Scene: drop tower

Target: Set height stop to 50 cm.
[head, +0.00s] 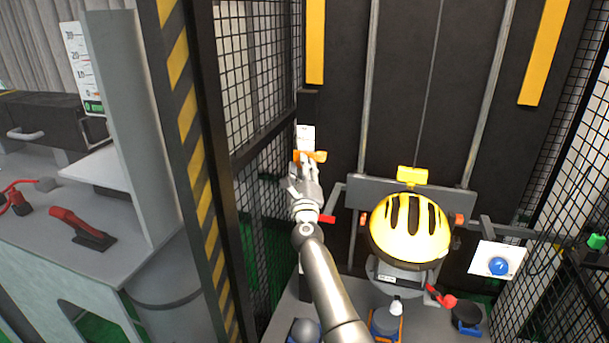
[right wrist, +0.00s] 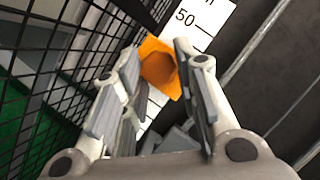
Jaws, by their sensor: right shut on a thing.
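The orange height stop (head: 318,155) sits on the white scale strip (head: 306,132) at the left side of the tower. In the right wrist view the stop (right wrist: 158,68) shows as an orange block with a round knob. The scale strip there (right wrist: 207,22) reads "50" just above the stop, with the strip tilted in the picture. My right gripper (head: 308,163) reaches up to the stop, and its fingers (right wrist: 156,75) are shut on it from both sides. The fingers hide part of the strip. I cannot tell the stop's exact reading. My left gripper is not in view.
A yellow helmet (head: 410,228) sits in the tower, right of my arm. Black mesh (head: 262,75) and a striped post (head: 190,140) stand close on the left. A white panel with a blue knob (head: 498,265) is at the right. A bench with a red handle (head: 80,229) stands far left.

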